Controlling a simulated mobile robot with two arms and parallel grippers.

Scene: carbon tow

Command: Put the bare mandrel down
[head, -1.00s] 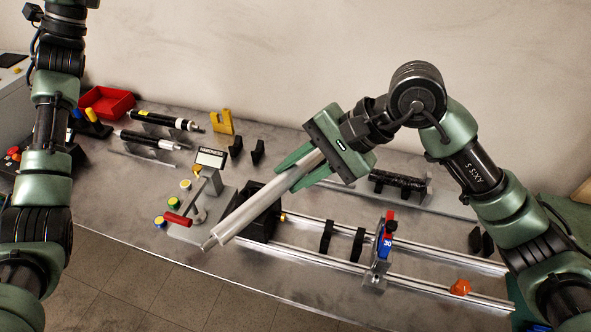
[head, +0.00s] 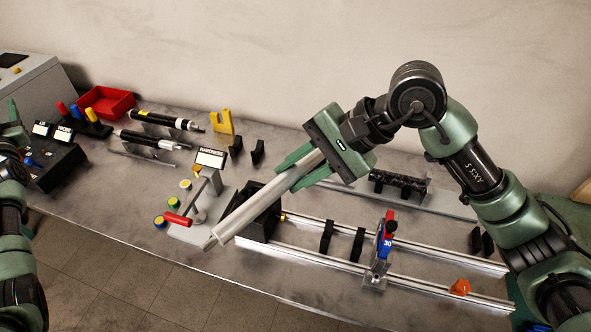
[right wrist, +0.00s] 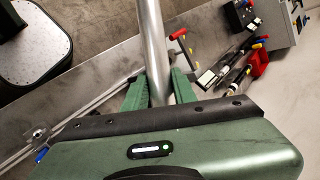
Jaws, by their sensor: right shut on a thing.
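The bare mandrel (head: 250,212) is a plain silver rod with a narrower lower-left end. My right gripper (head: 288,178) is shut on it near its upper end and holds it tilted down to the left, over the bench in the head view. In the right wrist view the mandrel (right wrist: 152,35) runs away between the two green fingers (right wrist: 158,78). Its far end is cut off there. My left gripper (head: 14,118) shows only partly at the left edge of the head view, so its jaws cannot be judged.
Empty black cradles (head: 326,237) stand on the twin rails (head: 430,283). Two more black supports (head: 257,152) stand behind. The hardness tester (head: 210,158) is left of the mandrel. A black wound tube (head: 398,183) rests behind the rails. A red tray (head: 106,102) sits at the back left.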

